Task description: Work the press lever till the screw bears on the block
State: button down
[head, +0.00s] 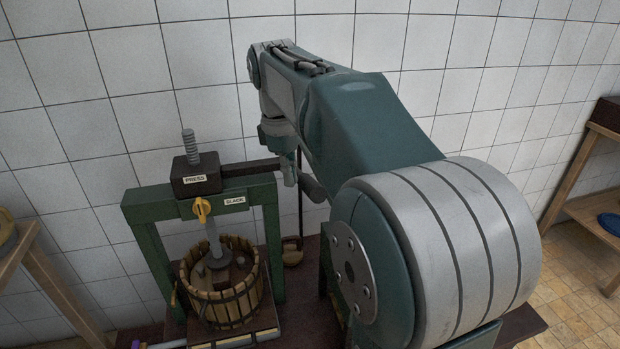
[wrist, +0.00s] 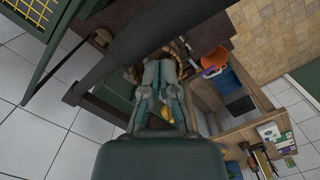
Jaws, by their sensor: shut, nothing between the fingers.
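The press has a green frame (head: 147,240) and a dark head marked PRESS (head: 195,175). Its threaded screw (head: 189,147) stands up through the head, and its lower shaft runs down into a slatted wooden basket (head: 250,284). Whether the screw touches the block inside is unclear. A yellow pointer (head: 202,209) is on the crossbeam by a SLACK label (head: 234,201). The dark lever (head: 250,167) extends right from the head. My gripper (head: 290,179) is at its outer end, shut and empty; contact cannot be told. In the wrist view my gripper's fingers (wrist: 160,68) are together.
A dark beam (wrist: 120,58) crosses the wrist view beside my gripper. An orange container (wrist: 214,60) and wooden shelving with small items lie to its right. In the head view a tiled wall (head: 100,60) is behind the press and a wooden shelf (head: 590,205) stands far right.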

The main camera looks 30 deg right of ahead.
aim_at(310, 179)
notch_tip(310, 179, up, 11)
jog(key=w, duration=0.1)
jog(key=shift+a, duration=0.35)
jog(key=shift+r, duration=0.1)
jog(key=shift+c, duration=2.3)
grip_release()
jog(key=shift+s+m, duration=0.1)
jog(key=shift+m, duration=0.2)
jog(key=shift+o, duration=0.6)
jog(key=shift+s+d+m, duration=0.1)
jog(key=shift+s+m, duration=0.2)
jog(key=shift+m, duration=0.4)
jog(key=s+d+f+m, duration=0.1)
jog(key=f+m, duration=0.1)
jog(key=f, duration=0.1)
jog(key=s+d+f+m+h, duration=0.1)
jog(key=f+m, duration=0.1)
jog(key=f, duration=0.2)
jog(key=s+f+m, duration=0.1)
jog(key=f+m, duration=0.2)
jog(key=f, duration=0.1)
jog(key=shift+s+d+t, duration=0.2)
jog(key=shift+d+t, duration=0.1)
jog(key=shift+d, duration=0.1)
grip_shut()
